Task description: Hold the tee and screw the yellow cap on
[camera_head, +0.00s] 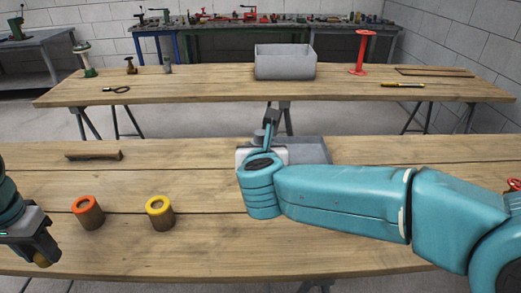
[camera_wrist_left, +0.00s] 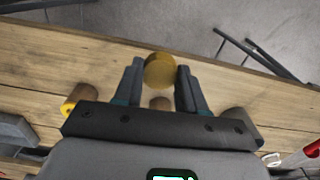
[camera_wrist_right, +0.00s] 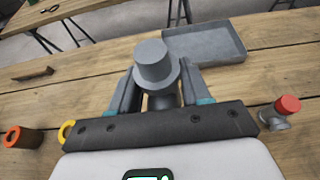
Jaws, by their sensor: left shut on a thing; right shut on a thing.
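My left gripper (camera_head: 38,252) is at the lower left, shut on a round golden-yellow piece, seemingly the yellow cap (camera_wrist_left: 159,71), which shows between its fingers in the left wrist view. In the head view only a small golden-brown bit of it (camera_head: 42,260) shows beneath the fingers. My right gripper (camera_wrist_right: 155,88) is shut on a grey stepped cylindrical piece, seemingly the tee (camera_wrist_right: 155,60). The two held pieces are well apart.
An orange-ringed cylinder (camera_head: 88,213) and a yellow-ringed cylinder (camera_head: 160,213) stand on the near bench (camera_head: 200,180). A brown-handled tool (camera_head: 93,155) lies behind them. A grey tray (camera_head: 312,150) lies behind my right gripper. A red-topped fitting (camera_wrist_right: 284,110) is at the right.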

